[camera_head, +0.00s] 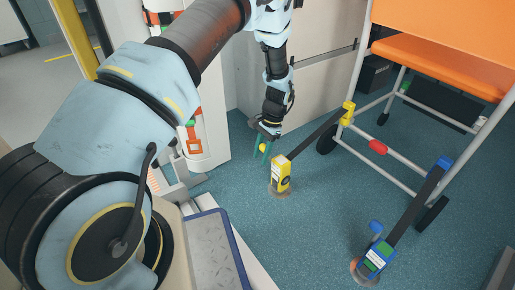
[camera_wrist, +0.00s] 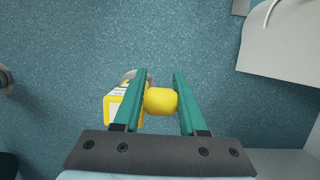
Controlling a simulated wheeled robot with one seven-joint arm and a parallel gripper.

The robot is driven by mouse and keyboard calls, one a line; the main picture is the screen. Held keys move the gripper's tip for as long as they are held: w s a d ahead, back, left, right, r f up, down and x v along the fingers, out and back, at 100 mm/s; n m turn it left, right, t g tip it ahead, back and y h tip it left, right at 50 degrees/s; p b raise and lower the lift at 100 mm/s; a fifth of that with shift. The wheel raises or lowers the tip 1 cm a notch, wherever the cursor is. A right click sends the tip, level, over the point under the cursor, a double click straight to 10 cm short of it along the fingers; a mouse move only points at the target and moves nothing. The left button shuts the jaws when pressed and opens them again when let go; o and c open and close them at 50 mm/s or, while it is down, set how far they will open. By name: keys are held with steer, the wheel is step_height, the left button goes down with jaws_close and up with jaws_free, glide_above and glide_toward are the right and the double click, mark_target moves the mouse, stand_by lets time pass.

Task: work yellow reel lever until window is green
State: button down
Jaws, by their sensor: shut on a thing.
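The yellow reel (camera_head: 281,174) stands on the floor in the middle of the head view, with a dark strap running up to the orange chair's frame. Its window colour is too small to make out. The yellow lever knob (camera_head: 262,148) is at its upper left; in the wrist view the knob (camera_wrist: 161,101) lies between the two green fingers. My gripper (camera_head: 265,147) is shut on this knob, pointing down; it also shows in the wrist view (camera_wrist: 161,98). The reel body (camera_wrist: 123,110) is partly hidden behind the left finger.
A blue reel (camera_head: 374,258) with a green patch stands at the lower right, its strap also running to the chair. The orange wheeled chair (camera_head: 440,62) fills the upper right. A white wall panel (camera_head: 318,72) stands behind my gripper. Blue floor is open between the reels.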

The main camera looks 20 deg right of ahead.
steer(key=shift+w+d+r+g+y+p, duration=0.2)
steer(key=shift+d+r+y+p, duration=0.15)
steer(key=shift+d+y, duration=0.2)
steer(key=shift+w+d+r+g+y+p, duration=0.15)
steer(key=shift+d+r+y+p, duration=0.1)
steer(key=shift+d+y+p, duration=0.3)
steer(key=shift+w+d+r, duration=0.15)
steer(key=shift+d, duration=0.35)
steer(key=c, duration=0.8)
jaws_free()
steer(key=o, duration=0.3)
steer(key=p+v, duration=0.3)
steer(key=v, duration=0.7)
steer(key=shift+d+r+p, duration=0.1)
steer(key=shift+r+p, duration=0.25)
steer(key=shift+r, duration=0.1)
